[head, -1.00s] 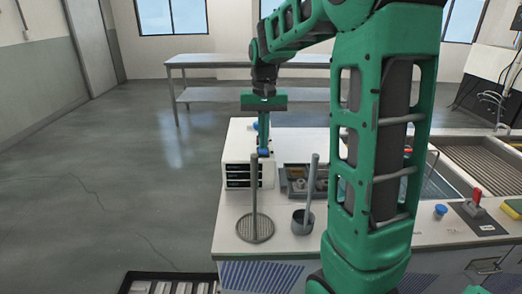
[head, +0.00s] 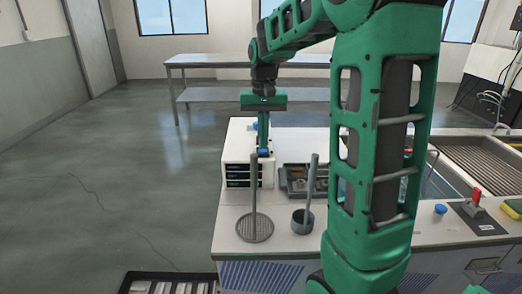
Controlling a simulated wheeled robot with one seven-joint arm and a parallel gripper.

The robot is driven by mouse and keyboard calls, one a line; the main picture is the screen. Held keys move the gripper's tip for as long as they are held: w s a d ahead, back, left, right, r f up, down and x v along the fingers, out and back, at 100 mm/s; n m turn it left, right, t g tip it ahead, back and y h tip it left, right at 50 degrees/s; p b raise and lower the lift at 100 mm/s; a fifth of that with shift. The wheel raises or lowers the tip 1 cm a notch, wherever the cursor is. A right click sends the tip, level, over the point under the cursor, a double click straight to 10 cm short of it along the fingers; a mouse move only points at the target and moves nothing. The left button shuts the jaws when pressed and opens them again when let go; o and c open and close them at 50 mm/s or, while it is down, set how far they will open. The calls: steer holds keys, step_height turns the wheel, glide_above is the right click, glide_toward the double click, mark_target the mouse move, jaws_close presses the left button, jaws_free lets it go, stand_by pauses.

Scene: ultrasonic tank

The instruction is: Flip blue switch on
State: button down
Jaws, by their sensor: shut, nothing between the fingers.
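A small blue piece, seemingly the blue switch (head: 264,153), shows at the top front edge of a white box (head: 240,146) with dark slots in its front. It is too small to tell which way it is set. My gripper (head: 263,146) points down with its green fingers shut and empty. The fingertips are right at the blue piece; I cannot tell whether they touch it. The fingers partly hide the area behind them.
A grey tray (head: 284,186) lies right of the box. A blue knob (head: 440,209) and a red lever (head: 476,196) are at right. Floor is open at left.

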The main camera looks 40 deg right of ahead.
mark_target(263, 151)
steer(key=shift+f, duration=0.65)
stand_by(0.8)
steer(key=shift+r, duration=0.1)
step_height(263, 151, up, 7)
stand_by(0.9)
stand_by(0.5)
